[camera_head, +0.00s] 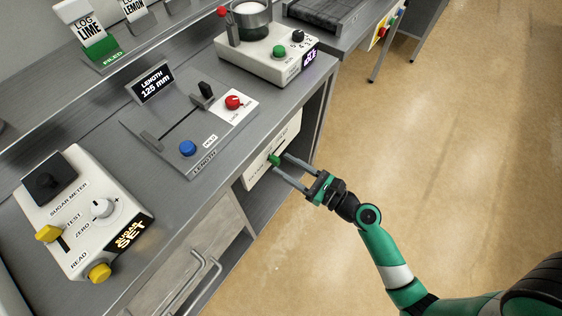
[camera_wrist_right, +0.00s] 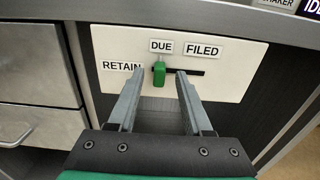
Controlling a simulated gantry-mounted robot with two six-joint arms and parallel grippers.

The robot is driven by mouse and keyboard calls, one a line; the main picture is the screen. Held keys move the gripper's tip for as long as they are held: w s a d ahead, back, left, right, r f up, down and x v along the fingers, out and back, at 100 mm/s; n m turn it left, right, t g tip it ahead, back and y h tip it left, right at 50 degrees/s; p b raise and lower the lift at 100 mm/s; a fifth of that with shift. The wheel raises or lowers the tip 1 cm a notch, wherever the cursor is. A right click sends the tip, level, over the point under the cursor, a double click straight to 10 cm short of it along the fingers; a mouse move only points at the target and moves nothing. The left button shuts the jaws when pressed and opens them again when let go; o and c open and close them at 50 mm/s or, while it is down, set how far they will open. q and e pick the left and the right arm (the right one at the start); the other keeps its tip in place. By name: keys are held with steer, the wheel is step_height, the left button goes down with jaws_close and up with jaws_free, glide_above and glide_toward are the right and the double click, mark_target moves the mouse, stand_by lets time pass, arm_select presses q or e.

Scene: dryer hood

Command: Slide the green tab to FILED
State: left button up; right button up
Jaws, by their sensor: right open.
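The green tab (camera_wrist_right: 159,74) sits at the left end of a dark horizontal slot (camera_wrist_right: 187,71) in a white panel (camera_wrist_right: 236,82), in the right wrist view. It is under the DUE label (camera_wrist_right: 161,46), with RETAIN (camera_wrist_right: 122,66) to its left and FILED (camera_wrist_right: 203,51) to the right above the slot. In the head view the tab (camera_head: 274,160) shows on the counter's front face. My right gripper (camera_wrist_right: 160,78) is open, its fingers on either side of the tab with visible gaps. In the head view the right gripper (camera_head: 277,168) reaches the panel. My left gripper is not in view.
On the counter (camera_head: 215,203) above stand a sugar meter (camera_head: 80,205), a length slider plate (camera_head: 190,125) and a white box with a green button (camera_head: 262,60). Drawer handles (camera_head: 205,275) stick out to the left of the panel. The floor at right is clear.

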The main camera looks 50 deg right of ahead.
mark_target(274, 160)
steer(key=shift+w+a, duration=0.1)
steer(key=shift+w, duration=1.1)
jaws_close()
stand_by(0.5)
